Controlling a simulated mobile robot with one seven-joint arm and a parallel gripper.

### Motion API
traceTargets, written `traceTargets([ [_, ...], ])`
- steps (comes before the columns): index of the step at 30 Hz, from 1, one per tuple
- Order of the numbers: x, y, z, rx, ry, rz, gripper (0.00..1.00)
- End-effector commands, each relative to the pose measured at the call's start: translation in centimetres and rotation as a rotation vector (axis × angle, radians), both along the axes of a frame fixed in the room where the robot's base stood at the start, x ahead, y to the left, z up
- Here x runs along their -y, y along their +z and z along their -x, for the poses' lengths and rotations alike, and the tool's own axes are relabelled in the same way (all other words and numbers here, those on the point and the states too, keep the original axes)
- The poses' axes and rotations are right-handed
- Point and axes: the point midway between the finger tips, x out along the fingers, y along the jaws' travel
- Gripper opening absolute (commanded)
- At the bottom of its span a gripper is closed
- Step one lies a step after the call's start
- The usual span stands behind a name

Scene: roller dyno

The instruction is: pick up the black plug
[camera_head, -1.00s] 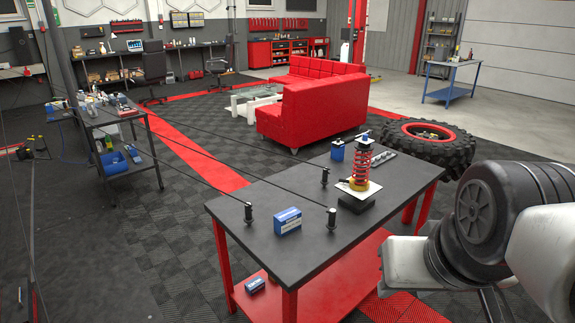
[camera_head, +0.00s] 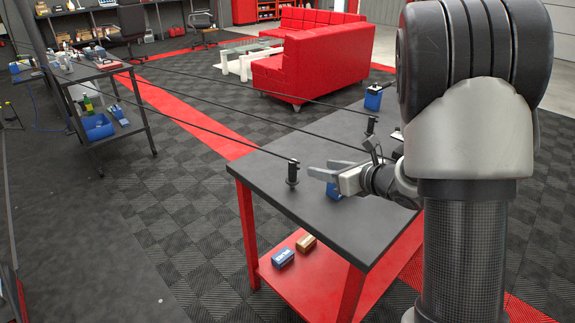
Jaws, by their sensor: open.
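A black plug (camera_head: 292,173) stands upright near the left end of the black-topped table (camera_head: 275,205), with a thin dark cable running from its top to the upper left. A second black plug (camera_head: 370,126) stands further back, also with a cable. My gripper (camera_head: 318,168) is open and empty, its fingers pointing left toward the nearer plug, just right of it and apart from it in the picture. A third plug seen earlier is hidden, apparently behind my arm.
A blue box (camera_head: 333,191) is partly hidden by my gripper. A blue container (camera_head: 373,98) stands at the table's far end. Two small boxes lie on the red lower shelf (camera_head: 310,285). The cables stretch across toward a cart (camera_head: 105,72) at left.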

Motion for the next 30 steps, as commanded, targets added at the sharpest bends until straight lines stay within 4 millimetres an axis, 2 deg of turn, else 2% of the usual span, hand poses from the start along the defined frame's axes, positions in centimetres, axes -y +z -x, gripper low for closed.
traceTargets([
  [1, -0.3, -0.8, 0.2, 0.014, 0.033, 0.018, 0.43],
  [5, -1.4, -1.6, -0.3, 0.036, 0.076, 0.039, 0.43],
  [18, -6.8, -5.1, -6.8, 0.035, 0.074, 0.036, 0.43],
  [30, -9.0, -6.3, -9.7, 0.035, 0.072, 0.036, 0.43],
])
